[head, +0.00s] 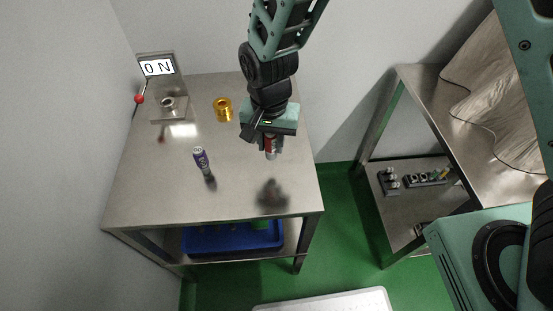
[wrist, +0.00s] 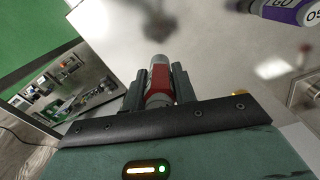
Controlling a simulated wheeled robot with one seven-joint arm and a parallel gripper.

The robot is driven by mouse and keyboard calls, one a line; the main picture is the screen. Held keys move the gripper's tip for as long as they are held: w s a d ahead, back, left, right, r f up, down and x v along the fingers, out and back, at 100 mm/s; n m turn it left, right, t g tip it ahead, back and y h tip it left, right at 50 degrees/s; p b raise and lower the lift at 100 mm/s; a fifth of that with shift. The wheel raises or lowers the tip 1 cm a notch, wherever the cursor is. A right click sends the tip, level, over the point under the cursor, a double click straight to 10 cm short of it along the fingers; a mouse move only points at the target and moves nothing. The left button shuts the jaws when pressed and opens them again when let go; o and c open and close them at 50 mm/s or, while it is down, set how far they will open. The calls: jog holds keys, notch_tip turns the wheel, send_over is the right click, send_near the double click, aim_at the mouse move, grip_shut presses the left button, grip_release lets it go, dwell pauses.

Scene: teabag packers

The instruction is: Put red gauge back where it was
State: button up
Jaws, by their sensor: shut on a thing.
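My gripper (head: 269,141) is shut on the red gauge (head: 270,150), a small cylinder with a red band and grey ends. It is held above the right part of the metal table (head: 140,200), with a shadow on the tabletop below. In the wrist view the red gauge (wrist: 158,90) sits between the two fingers of the gripper (wrist: 159,85). Its lower end is hidden by the gripper body.
A purple gauge (head: 201,160) stands on the table, left of my gripper. A gold ring-shaped part (head: 223,109) stands farther back. A metal fixture with an "ON" sign (head: 157,68) and red-knobbed lever (head: 139,99) is at the back left. A blue tray (head: 215,242) sits below.

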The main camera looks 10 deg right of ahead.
aim_at(271, 157)
jog(key=shift+f, duration=2.75)
jog(key=shift+f, duration=0.15)
jog(key=o, duration=1)
